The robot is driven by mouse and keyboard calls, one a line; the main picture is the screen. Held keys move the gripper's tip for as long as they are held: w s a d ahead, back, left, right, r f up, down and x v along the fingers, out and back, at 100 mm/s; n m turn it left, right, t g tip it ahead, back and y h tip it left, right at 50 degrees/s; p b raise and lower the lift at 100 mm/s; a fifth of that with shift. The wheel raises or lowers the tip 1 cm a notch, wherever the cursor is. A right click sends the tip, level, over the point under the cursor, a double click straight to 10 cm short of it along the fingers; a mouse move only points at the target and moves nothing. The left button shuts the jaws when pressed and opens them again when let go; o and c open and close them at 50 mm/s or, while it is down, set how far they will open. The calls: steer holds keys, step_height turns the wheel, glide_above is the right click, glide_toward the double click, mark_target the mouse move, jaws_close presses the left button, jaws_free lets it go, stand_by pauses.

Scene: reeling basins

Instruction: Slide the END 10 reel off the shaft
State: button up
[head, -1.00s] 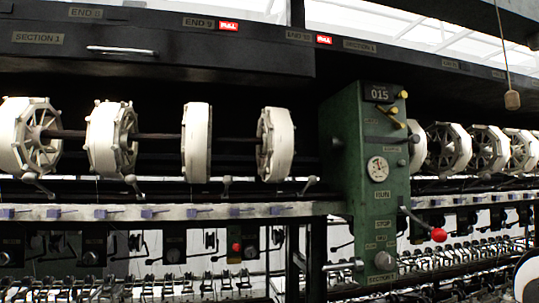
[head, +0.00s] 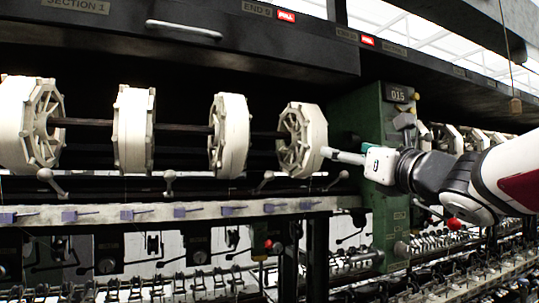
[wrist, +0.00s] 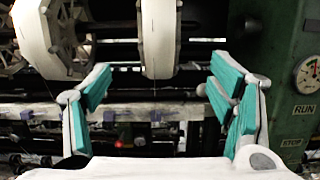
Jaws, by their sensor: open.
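The END 10 reel (head: 313,140), white and many-sided with a spoked hub, is the rightmost reel on the dark shaft (head: 180,128), judging by the row of end labels. In the wrist view this reel (wrist: 160,38) stands ahead, its narrow rim centred between my fingers. My gripper (head: 328,153) is level with the lower half of the reel, at its right edge in the head view. In the wrist view my gripper (wrist: 160,72) is open and empty, teal pads apart. I cannot tell whether a fingertip touches the reel.
A neighbouring reel (head: 229,135) sits to the left on the shaft. The green gearbox post (head: 370,115) stands close on the right, with a red-knobbed lever (head: 453,224). A ledge (head: 150,213) with levers runs below the reels, and a dark hood hangs above.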

mark_target(320, 145)
steer(key=shift+b+x, duration=1.3)
steer(key=shift+x, duration=4.85)
steer(key=c, duration=1.3)
steer(key=shift+r, duration=0.1)
steer(key=shift+c, duration=0.2)
